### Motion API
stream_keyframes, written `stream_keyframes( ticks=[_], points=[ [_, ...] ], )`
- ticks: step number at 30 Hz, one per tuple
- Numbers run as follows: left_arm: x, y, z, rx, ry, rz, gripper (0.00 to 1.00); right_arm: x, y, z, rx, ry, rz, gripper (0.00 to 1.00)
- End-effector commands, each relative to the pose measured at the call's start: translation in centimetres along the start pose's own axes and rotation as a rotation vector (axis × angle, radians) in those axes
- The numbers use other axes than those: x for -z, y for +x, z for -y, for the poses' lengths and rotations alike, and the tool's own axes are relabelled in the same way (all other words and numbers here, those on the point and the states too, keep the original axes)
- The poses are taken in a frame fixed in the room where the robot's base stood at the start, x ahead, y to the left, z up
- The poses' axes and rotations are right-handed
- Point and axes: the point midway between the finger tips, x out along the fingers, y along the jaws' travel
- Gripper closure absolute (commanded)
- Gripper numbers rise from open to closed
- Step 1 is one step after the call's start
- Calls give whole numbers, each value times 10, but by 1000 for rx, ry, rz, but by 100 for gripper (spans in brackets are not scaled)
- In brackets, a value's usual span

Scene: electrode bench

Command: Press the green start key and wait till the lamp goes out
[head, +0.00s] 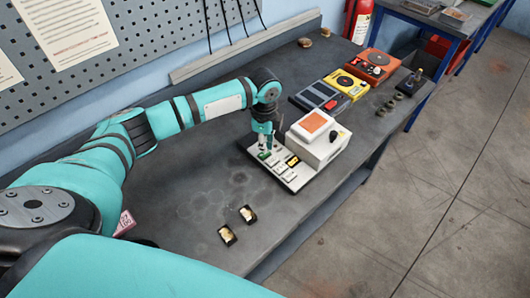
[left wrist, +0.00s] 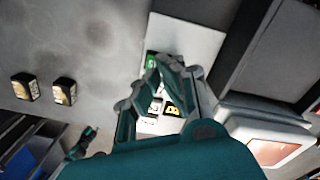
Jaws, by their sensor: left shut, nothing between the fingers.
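A white device (head: 322,150) stands on the bench with an orange panel (head: 314,122) on top and a low key plate in front. The green key (head: 264,155) is at the plate's left end; it also shows in the left wrist view (left wrist: 150,59), partly covered by the fingers. My left gripper (head: 263,146) is shut and empty, pointing down just above or at the green key; I cannot tell whether it touches. A yellow key (head: 292,161) and several pale keys sit beside it. I cannot make out which part is the lamp or whether it is lit. My right gripper is not in view.
Two small black blocks with pale tops (head: 248,214) lie on the bench (head: 190,215) in front. Blue-grey, yellow (head: 347,84) and orange (head: 371,65) instruments stand behind the device. The bench's right edge runs close beside it. A pegboard wall is at the left.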

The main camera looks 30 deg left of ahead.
Motion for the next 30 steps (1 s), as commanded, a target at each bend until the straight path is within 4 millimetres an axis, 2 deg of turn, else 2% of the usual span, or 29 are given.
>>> stream_keyframes(
  ticks=[30],
  points=[
    [0,6,0,0,0,0,100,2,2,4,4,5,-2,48]
  ],
)
